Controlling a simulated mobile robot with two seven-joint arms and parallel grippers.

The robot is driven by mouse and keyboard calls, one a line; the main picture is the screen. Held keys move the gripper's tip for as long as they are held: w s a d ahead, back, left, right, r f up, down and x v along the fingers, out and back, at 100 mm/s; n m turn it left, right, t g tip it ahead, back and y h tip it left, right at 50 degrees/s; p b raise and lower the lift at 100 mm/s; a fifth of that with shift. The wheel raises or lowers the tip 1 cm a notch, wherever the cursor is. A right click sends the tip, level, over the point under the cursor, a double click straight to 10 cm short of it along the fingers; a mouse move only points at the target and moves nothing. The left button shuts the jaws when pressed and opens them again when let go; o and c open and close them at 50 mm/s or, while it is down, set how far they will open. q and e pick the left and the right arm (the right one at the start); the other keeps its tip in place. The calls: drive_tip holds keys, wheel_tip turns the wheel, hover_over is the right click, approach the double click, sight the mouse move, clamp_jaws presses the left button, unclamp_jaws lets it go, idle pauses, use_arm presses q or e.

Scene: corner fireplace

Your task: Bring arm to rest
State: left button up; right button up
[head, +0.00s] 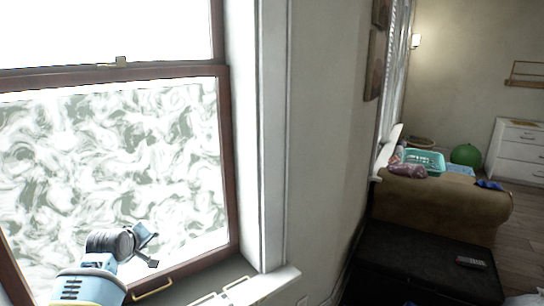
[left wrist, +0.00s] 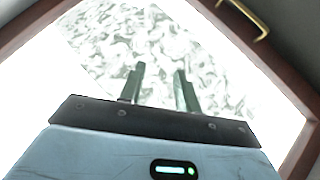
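My left arm comes in at the bottom left of the head view, bent up in front of the window (head: 120,170). My left gripper (head: 150,250) is beside the lower pane, near the bottom of the frame. In the left wrist view, the two dark fingers of the left gripper (left wrist: 160,75) stand apart with nothing between them. Behind them is the swirl-patterned pane (left wrist: 115,30) inside a red-brown frame (left wrist: 285,70). A brass handle (left wrist: 252,22) shows on that frame, apart from the fingers. My right gripper is not in view.
A white sill (head: 265,281) runs below the window. A black chest (head: 420,262) stands at the right. Beyond it, a brown-covered seat (head: 440,205) bears a teal basket (head: 425,160). A green ball (head: 466,154) and a white drawer unit (head: 518,150) are farther back.

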use_arm(q)
drive_tip(key=s+d+f+m, duration=0.3)
drive_tip(key=s+d+f, duration=0.1)
drive_tip(key=s+f, duration=0.75)
drive_tip(key=s+d+f+m, duration=0.3)
drive_tip(key=s+d+f, duration=0.1)
drive_tip(key=s+f, duration=0.7)
drive_tip(key=s+d+f+m, duration=0.1)
drive_tip(key=s+d, duration=0.1)
drive_tip(key=s, duration=0.6)
drive_tip(key=s+d+f+m+g+h, duration=0.1)
drive_tip(key=s+d+f+m, duration=0.1)
drive_tip(key=s, duration=0.6)
drive_tip(key=s+d+f+m+h, duration=0.1)
drive_tip(key=s+d+f+m, duration=0.1)
drive_tip(key=s, duration=0.6)
drive_tip(key=shift+s+d, duration=0.2)
drive_tip(key=shift+d, duration=0.3)
